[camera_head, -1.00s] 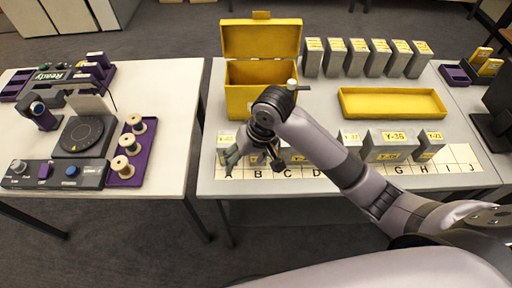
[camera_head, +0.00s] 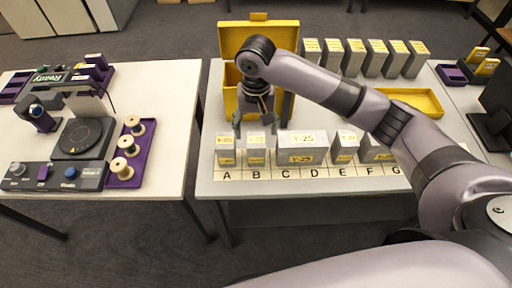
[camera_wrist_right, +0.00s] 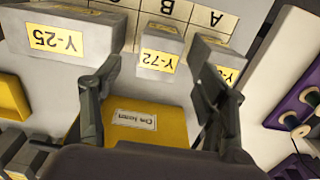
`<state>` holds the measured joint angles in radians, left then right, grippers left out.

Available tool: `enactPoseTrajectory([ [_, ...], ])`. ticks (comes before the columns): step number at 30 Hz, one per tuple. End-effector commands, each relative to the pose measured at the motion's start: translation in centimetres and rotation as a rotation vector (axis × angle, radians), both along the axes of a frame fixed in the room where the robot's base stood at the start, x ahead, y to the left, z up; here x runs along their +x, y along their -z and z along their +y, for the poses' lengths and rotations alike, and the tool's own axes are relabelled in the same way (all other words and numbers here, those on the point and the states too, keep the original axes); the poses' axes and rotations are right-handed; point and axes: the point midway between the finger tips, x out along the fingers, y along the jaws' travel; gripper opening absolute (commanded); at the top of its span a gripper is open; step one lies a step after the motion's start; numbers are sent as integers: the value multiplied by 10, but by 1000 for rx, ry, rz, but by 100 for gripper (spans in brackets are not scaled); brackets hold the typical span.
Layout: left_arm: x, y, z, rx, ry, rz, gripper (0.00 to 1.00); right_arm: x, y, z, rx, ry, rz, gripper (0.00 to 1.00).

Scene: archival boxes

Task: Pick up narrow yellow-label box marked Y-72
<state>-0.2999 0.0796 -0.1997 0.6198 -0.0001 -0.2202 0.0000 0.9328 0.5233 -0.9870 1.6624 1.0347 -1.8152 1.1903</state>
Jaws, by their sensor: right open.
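The narrow box marked Y-72 (camera_wrist_right: 159,52) stands upright in the right wrist view, its yellow label upside down there. In the head view this grey box (camera_head: 256,150) stands at letter B in the front row. My right gripper (camera_head: 253,121) is open and empty, just behind and above the box, with its fingers pointing down. In the right wrist view its fingers (camera_wrist_right: 156,70) are spread to either side of the box's near end, and I see no contact. My left gripper is not in view.
A wide Y-25 box (camera_head: 302,148) stands close on the right at C and D, and a narrow box (camera_head: 225,150) on the left at A. An open yellow box (camera_head: 258,38) is behind my gripper. A yellow tray (camera_head: 412,98) lies further right.

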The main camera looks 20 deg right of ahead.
Motion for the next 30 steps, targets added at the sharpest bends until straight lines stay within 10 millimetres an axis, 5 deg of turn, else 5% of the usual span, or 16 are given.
enactPoseTrajectory([
  [6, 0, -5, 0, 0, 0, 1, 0, 0, 39, 0, 0, 1, 2, 68],
  [14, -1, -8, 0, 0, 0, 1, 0, 2, 58, -1, -1, -1, 1, 68],
  [21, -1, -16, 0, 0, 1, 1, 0, 5, 93, -3, -1, -1, 2, 68],
  [30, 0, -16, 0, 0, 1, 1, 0, 6, 103, -3, 1, -2, -1, 68],
])
